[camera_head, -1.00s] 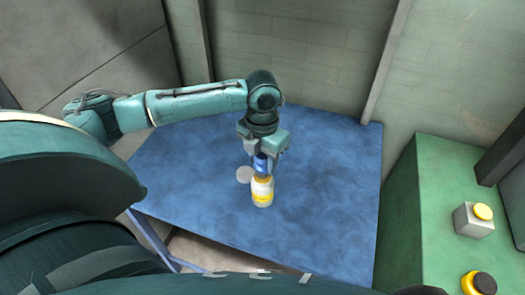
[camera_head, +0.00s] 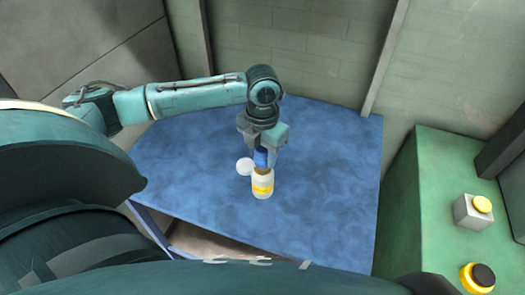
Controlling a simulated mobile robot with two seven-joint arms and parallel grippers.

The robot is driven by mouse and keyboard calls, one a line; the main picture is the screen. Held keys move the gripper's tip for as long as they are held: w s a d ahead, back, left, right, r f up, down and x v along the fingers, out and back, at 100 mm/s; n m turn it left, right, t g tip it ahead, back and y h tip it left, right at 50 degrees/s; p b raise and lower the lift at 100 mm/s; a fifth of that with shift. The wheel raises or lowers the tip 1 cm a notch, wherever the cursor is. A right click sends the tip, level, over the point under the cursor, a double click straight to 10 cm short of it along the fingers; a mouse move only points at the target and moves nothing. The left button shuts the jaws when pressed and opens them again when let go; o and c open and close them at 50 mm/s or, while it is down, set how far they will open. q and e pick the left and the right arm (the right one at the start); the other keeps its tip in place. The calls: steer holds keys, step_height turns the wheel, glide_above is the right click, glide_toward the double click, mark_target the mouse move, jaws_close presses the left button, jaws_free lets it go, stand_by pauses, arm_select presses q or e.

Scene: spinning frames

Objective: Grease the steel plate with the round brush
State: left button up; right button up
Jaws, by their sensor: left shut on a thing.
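My left gripper (camera_head: 263,154) is shut on a blue handle (camera_head: 261,158), which I take to be the round brush, held upright over the blue table. The handle's lower end meets the mouth of a white jar with a yellow band (camera_head: 262,184). The brush head is hidden, and I cannot tell whether it is inside the jar or behind its rim. A pale round disc (camera_head: 244,166), perhaps the steel plate, lies on the table just left of the jar. My right gripper is out of view.
The blue table (camera_head: 330,190) is otherwise clear. A green cabinet (camera_head: 430,215) on the right carries a grey box with a yellow button (camera_head: 472,212) and a black-and-yellow knob (camera_head: 479,278). Walls and posts stand close behind the table.

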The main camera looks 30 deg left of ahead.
arm_select(q)
steer(key=shift+s+f, duration=0.1)
steer(key=shift+f, duration=0.45)
stand_by(1.4)
steer(key=shift+r, duration=3.55)
